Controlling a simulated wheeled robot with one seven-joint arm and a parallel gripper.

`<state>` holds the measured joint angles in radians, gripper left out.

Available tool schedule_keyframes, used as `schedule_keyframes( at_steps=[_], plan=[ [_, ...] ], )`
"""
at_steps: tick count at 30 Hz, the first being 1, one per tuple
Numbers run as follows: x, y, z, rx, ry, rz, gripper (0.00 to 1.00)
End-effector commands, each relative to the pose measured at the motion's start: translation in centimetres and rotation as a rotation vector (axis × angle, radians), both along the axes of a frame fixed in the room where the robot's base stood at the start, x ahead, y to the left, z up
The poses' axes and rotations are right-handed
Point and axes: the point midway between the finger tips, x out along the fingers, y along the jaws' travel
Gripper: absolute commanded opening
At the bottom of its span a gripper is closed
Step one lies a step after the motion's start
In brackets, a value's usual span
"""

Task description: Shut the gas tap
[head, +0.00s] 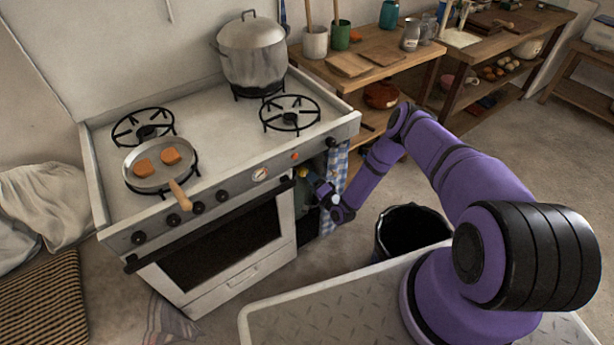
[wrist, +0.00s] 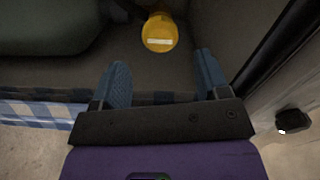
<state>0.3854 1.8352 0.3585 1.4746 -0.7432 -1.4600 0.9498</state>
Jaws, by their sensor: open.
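The gas tap (wrist: 160,33) shows in the wrist view as a round yellow knob with a pale label, top centre. It is also a small yellow spot in the head view (head: 303,171), in the open compartment at the stove's right end. My gripper (wrist: 161,78) is open, its two blue fingers apart and empty. The knob lies ahead of the gap between the fingertips, not between them. In the head view my gripper (head: 319,187) reaches into the compartment, partly hidden by its own wrist. A dark green rounded body (wrist: 45,28), probably the gas bottle, is at the upper left.
A blue checked curtain (head: 335,165) hangs at the compartment's right side. The white stove (head: 215,130) carries a pan (head: 145,178) with two orange-brown pieces and a large lidded pot (head: 252,55). A black bin (head: 412,230) stands on the floor to the right.

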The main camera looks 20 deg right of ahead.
Motion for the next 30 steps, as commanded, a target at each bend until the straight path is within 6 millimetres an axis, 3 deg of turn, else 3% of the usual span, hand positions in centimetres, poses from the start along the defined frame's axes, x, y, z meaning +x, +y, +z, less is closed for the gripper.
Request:
schedule_keyframes(
  at_steps=[3, 9, 30],
  plan=[
    [-1.9, -0.6, 0.0, 0.001, 0.001, 0.000, 0.69],
    [-3.8, -1.2, 0.0, 0.001, 0.001, 0.001, 0.69],
    [-4.1, -1.3, 0.0, 0.000, 0.001, 0.001, 0.69]
  ],
)
